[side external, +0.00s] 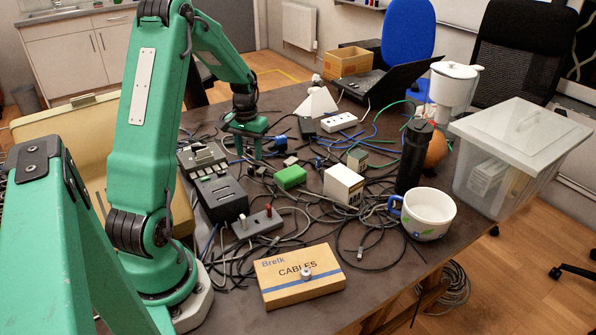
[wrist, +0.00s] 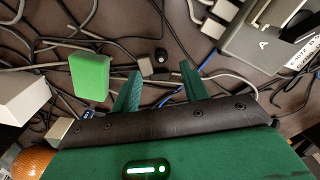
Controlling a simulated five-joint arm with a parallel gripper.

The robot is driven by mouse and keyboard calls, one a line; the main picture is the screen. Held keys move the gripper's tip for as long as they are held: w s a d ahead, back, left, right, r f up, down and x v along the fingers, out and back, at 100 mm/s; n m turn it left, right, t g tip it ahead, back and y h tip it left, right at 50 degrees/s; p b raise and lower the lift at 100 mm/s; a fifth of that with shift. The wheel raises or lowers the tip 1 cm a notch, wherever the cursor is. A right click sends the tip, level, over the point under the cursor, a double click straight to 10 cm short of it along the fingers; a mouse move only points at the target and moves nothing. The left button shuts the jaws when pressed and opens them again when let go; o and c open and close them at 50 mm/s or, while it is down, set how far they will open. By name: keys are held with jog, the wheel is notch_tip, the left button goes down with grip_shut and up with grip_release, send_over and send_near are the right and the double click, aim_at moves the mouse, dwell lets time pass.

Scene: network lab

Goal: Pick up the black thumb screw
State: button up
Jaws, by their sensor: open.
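A small black knob-like piece, which looks like the black thumb screw (wrist: 161,55), lies on the dark table in the wrist view. It sits just beyond my fingertips, roughly midway between them. I cannot make it out for certain in the side external view. My gripper (wrist: 160,74) is open with nothing between its fingers. In the side external view my gripper (side external: 248,156) points down over the cluttered table, left of the grey connectors. A small grey block (wrist: 146,67) lies beside the black piece, nearer the left finger.
Loose cables surround the spot. A green box (side external: 290,177), a white box (side external: 343,185) and a black device (side external: 222,198) stand nearby. A cardboard cables box (side external: 300,290) with a silver knob on top, a mug (side external: 428,215) and a black bottle (side external: 412,160) are further off.

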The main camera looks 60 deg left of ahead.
aim_at(251, 170)
jog(key=shift+s+f, duration=0.1)
jog(key=shift+f, duration=2.4)
grip_shut()
